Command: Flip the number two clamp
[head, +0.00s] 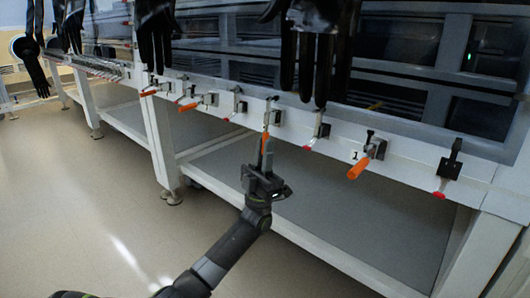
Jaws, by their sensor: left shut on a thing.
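A row of toggle clamps runs along the white front rail (400,157) of the glovebox. The clamp marked "1" has an orange handle (358,168) that hangs down and to the left. My left gripper (265,165) is at the orange-handled clamp (267,118) to the left of it, apparently the number two clamp; no number can be read there. The gripper is shut on this clamp's orange handle (266,146), which stands about upright below the rail. The gripper fingers partly hide the handle. My right gripper is not in view.
Red-tipped clamps (448,168) sit between the orange-handled ones. More orange-handled clamps (189,105) are farther left. Black gloves (312,60) hang close above the rail. A grey lower shelf (340,215) lies below it. The floor (75,190) at left is clear.

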